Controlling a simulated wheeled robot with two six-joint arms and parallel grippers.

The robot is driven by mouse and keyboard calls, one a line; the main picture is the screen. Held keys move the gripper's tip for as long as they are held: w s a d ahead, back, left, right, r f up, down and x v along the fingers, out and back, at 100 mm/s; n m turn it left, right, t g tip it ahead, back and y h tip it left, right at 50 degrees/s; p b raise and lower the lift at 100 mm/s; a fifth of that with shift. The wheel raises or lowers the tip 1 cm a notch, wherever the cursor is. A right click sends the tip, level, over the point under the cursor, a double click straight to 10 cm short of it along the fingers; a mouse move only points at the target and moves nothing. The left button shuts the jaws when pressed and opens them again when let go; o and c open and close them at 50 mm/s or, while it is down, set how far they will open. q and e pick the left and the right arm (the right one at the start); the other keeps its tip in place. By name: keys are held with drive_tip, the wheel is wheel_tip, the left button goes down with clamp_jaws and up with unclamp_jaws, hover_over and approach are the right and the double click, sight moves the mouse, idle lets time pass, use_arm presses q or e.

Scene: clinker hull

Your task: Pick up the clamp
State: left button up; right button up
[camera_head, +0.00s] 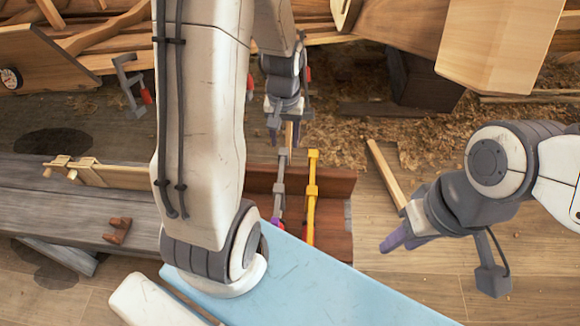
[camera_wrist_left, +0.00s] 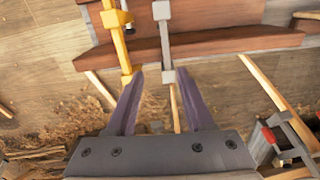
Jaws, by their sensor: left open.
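A grey bar clamp (camera_head: 280,184) lies across a reddish-brown plank, and it also shows in the left wrist view (camera_wrist_left: 163,38). A yellow bar clamp (camera_head: 312,192) lies beside it to the right, and it stands left of the grey one in the left wrist view (camera_wrist_left: 119,42). My left gripper (camera_head: 287,138) is open and empty, at the far end of the grey clamp. In the left wrist view its fingers (camera_wrist_left: 162,82) point at the grey clamp's near end, with the yellow one close to the left finger. My right gripper (camera_head: 391,242) is apart from both; its finger gap is unclear.
The reddish-brown plank (camera_head: 336,188) lies under the clamps. Another grey clamp (camera_head: 132,86) with a red handle is at the upper left. A grey bench (camera_head: 50,205) and a light-blue board (camera_head: 320,290) are nearby. Wood shavings cover the floor beyond.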

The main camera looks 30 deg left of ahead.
use_arm(q)
drive_tip(key=b, duration=0.1)
hover_over(281, 166)
drive_tip(key=f, duration=0.6)
drive_tip(key=shift+w, duration=0.35)
drive_tip(key=shift+s+d+f+b, duration=0.15)
drive_tip(key=shift+f+b, duration=0.1)
drive_tip(key=shift+f, duration=0.65)
drive_tip(key=shift+s+a+f+b, duration=0.1)
drive_tip(key=shift+f+b, duration=0.2)
drive_tip(key=shift+f, duration=0.65)
drive_tip(key=shift+s+d+f+b, duration=0.15)
drive_tip(key=shift+f+b, duration=0.1)
drive_tip(key=shift+f, duration=0.65)
drive_tip(key=shift+a, duration=0.1)
drive_tip(key=shift+c, duration=0.3)
clamp_jaws()
drive_tip(key=shift+r, duration=0.1)
